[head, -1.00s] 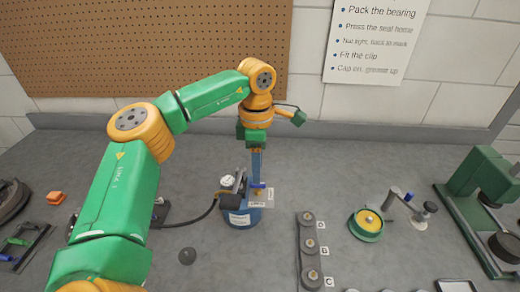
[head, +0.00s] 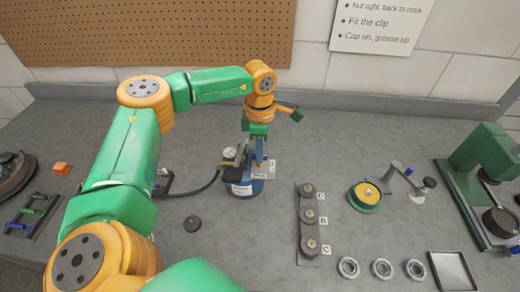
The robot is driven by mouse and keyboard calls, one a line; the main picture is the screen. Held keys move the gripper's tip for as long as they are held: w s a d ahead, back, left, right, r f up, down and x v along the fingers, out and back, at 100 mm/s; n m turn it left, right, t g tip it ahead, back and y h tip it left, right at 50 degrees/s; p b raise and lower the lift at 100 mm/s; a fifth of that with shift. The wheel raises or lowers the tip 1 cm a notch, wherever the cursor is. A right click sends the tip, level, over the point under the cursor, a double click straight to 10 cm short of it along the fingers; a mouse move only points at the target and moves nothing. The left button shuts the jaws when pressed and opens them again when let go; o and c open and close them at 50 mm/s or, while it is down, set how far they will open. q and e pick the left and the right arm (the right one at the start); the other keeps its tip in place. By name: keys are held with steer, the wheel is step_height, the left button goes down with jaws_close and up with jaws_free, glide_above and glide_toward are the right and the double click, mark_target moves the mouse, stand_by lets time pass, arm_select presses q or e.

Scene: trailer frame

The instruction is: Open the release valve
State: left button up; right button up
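A blue bottle-like jack (head: 243,186) with a white label stands on the grey bench. A round gauge (head: 230,153) and a black hose are fitted on its left side. My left gripper (head: 259,160) points down at the top of the jack, close to its right side. The release valve cannot be made out clearly; the gripper and small labels (head: 266,169) crowd that spot. The fingers are too small and overlapped to show whether they are open or shut. My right gripper is not in view.
Bearing rings (head: 382,268) and a tray (head: 452,271) lie at the front right. A dark puck (head: 192,223) sits left of the jack. A green press (head: 478,180) stands far right.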

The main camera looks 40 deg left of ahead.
arm_select(q)
jaws_close()
steer(key=shift+m, duration=1)
steer(key=m, duration=0.3)
steer(key=shift+m, duration=0.3)
steer(key=m, duration=0.3)
steer(key=shift+m+b, duration=0.3)
steer(key=shift+b, duration=0.05)
steer(key=m, duration=0.4)
steer(key=shift+m, duration=2.3)
steer(key=shift+r, duration=0.1)
